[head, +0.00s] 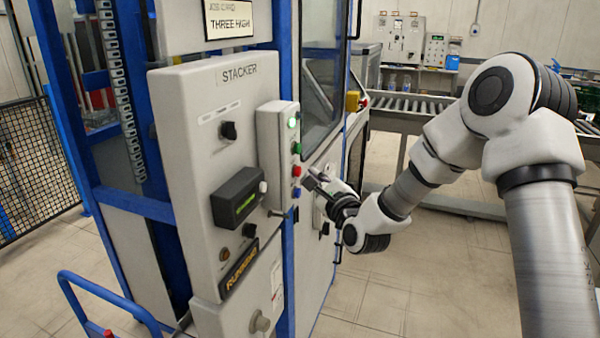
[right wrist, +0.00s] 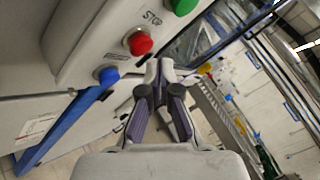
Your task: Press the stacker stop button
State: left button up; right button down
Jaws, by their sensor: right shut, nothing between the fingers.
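The stacker's button box (head: 276,150) is a pale box on the side of the grey STACKER panel (head: 195,150). Its red button (head: 297,171) sits between a green button (head: 297,148) above and a blue button (head: 297,192) below. In the right wrist view the red button (right wrist: 140,42) has a STOP label (right wrist: 152,18) beside it. My right gripper (head: 312,180) is shut and empty, close to the box front near the red and blue buttons. In the wrist view its fingertips (right wrist: 160,68) show just right of and below the red button. Contact is not visible. My left gripper is out of view.
The panel carries black knobs, a green display (head: 238,198) and a RUNNING sign (head: 239,269). A blue-framed glazed machine stands behind it. A roller conveyor (head: 410,103) runs at the back right. A blue handrail (head: 100,290) is at lower left. Floor below my right arm is clear.

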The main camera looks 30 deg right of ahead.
dwell(0.5)
jog(key=shift+w+a+b, duration=0.3)
jog(key=shift+w+b, duration=0.05)
jog(key=shift+w+a+b, duration=0.25)
jog(key=shift+w+b, duration=0.05)
dwell(0.8)
jog(key=shift+s+d, duration=0.55)
jog(key=shift+s, duration=0.1)
